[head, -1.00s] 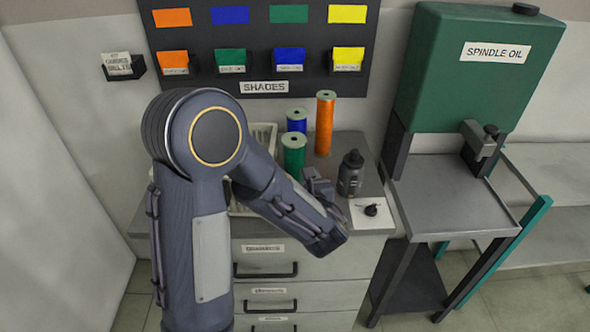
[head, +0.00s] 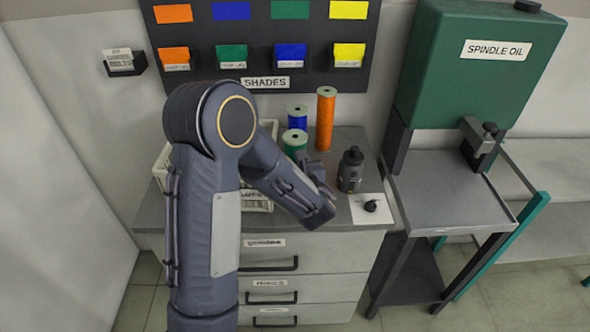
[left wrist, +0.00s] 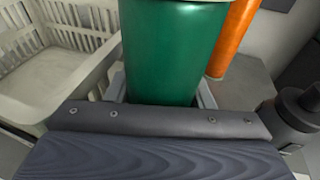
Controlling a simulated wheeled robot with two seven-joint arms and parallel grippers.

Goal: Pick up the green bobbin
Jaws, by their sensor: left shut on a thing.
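The green bobbin (head: 294,142) stands upright on the cabinet top, in front of the blue bobbin (head: 297,118) and left of the tall orange bobbin (head: 325,120). Its lower part is hidden behind my left arm in the head view. My left gripper (head: 308,168) is at the green bobbin. In the left wrist view the green bobbin (left wrist: 172,50) fills the space between the fingers (left wrist: 162,97), and the gripper is shut on it. I cannot see its base, and no lift off the surface shows. My right gripper is not in view.
A white slatted basket (left wrist: 60,85) stands left of the bobbin, close to the left finger. A dark bottle (head: 350,170) and a white card (head: 368,208) with a small black item are at the right. The shade board (head: 262,83) is behind.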

